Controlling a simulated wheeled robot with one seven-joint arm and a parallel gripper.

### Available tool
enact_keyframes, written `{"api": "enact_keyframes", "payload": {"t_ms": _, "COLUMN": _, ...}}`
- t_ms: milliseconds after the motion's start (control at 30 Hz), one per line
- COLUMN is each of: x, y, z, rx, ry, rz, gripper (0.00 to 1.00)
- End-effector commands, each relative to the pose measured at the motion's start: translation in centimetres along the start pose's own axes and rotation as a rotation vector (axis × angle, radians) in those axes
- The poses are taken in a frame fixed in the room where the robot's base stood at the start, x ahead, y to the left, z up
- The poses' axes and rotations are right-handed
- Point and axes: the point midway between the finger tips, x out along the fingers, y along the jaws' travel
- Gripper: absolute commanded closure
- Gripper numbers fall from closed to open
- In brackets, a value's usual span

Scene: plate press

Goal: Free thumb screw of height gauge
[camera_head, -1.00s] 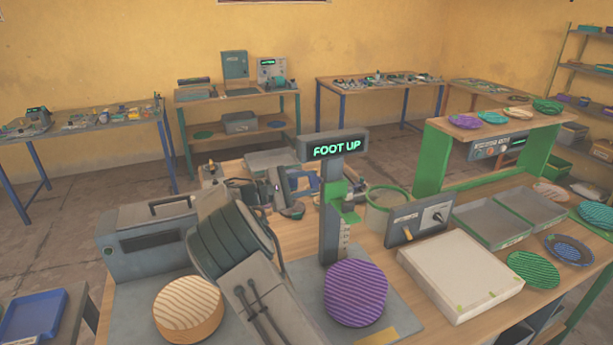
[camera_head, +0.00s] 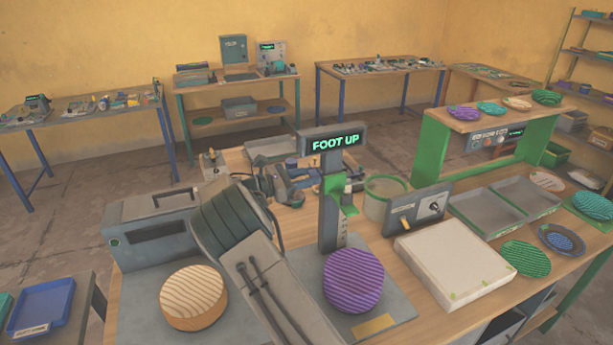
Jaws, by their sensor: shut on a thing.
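The height gauge (camera_head: 328,222) is a dark grey upright column on a grey base plate, with a lit head that reads "FOOT UP". A green carriage with a foot (camera_head: 338,192) sits high on the column. A round purple ribbed plate (camera_head: 353,280) lies on the base in front of the column. My gripper (camera_head: 308,186) is small and partly hidden just left of the column, at carriage height. It is shut at the column's side. The thumb screw is hidden there, and the fingertips do not show clearly.
My arm fills the front left. A wooden round (camera_head: 193,297) lies beside it, with a grey machine (camera_head: 152,230) behind. Right of the gauge stand a green-rimmed bin (camera_head: 385,205), a control box (camera_head: 417,211) and a pale block (camera_head: 455,264). Trays and plates lie farther right.

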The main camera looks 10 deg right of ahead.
Motion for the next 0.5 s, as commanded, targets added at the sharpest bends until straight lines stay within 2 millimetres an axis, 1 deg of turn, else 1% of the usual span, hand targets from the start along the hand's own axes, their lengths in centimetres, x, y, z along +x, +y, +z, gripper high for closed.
{"api": "enact_keyframes", "payload": {"t_ms": 200, "x": 0.00, "y": -0.04, "z": -0.02, "rx": -0.060, "ry": 0.000, "rz": 0.000, "gripper": 0.88}}
{"api": "enact_keyframes", "payload": {"t_ms": 500, "x": -0.01, "y": -0.04, "z": -0.01, "rx": -0.078, "ry": 0.000, "rz": 0.000, "gripper": 0.88}}
